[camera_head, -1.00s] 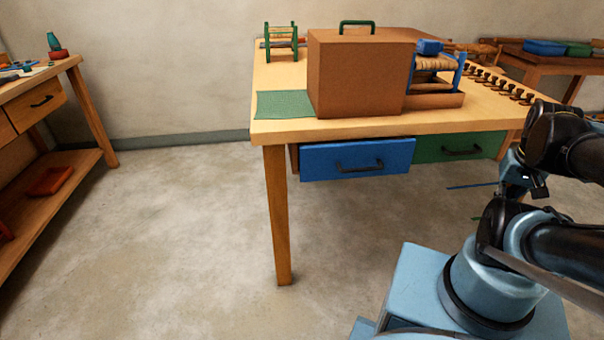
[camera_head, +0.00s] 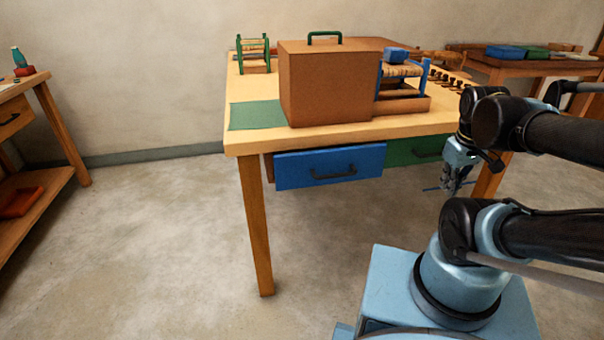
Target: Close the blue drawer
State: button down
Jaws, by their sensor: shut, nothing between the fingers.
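The blue drawer (camera_head: 300,172) is under the left part of the table's front edge. Its front, with a dark bar handle (camera_head: 333,173), stands out a little from the table, and a strip of its wooden side shows at the left. My gripper (camera_head: 447,188) hangs to the right of the blue drawer, in front of the green drawer (camera_head: 400,153). It points down, is shut and empty, and is apart from both drawers. My arm hides the right part of the green drawer.
On the wooden table (camera_head: 250,143) stand a brown box (camera_head: 325,88) with a green handle, a small green stool frame (camera_head: 253,55) and a blue stool with a woven seat (camera_head: 403,72). A table leg (camera_head: 256,225) stands below the blue drawer's left end. The floor in front is clear.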

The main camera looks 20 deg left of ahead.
aim_at(298, 163)
jog(key=w+a+r+n, duration=0.1)
jog(key=a+r+n, duration=0.1)
jog(key=a+n, duration=0.7)
jog(key=w+a+r+n, duration=0.1)
jog(key=a+r+n, duration=0.2)
jog(key=a+n, duration=0.65)
jog(key=s+a+r+n+t+y, duration=0.1)
jog(key=s+a+n, duration=0.5)
jog(key=a+n, duration=0.3)
jog(key=s+a+n+y, duration=0.1)
jog(key=s+a+n, duration=0.5)
jog(key=a+n, duration=0.25)
jog(key=shift+w+a+f, duration=0.75)
jog(key=shift+w+f, duration=0.35)
jog(key=shift+f, duration=0.4)
jog(key=shift+w+a+f, duration=0.75)
jog(key=shift+w+f, duration=0.3)
jog(key=shift+f, duration=0.5)
jog(key=shift+w+a+f, duration=0.75)
jog(key=shift+w+f, duration=0.35)
jog(key=shift+f, duration=0.4)
jog(key=shift+w+a, duration=0.45)
jog(key=shift+w, duration=0.3)
jog(key=shift+w+a, duration=0.5)
jog(key=shift+w, duration=0.25)
jog(key=shift+w+a, duration=0.45)
jog(key=shift+w, duration=0.3)
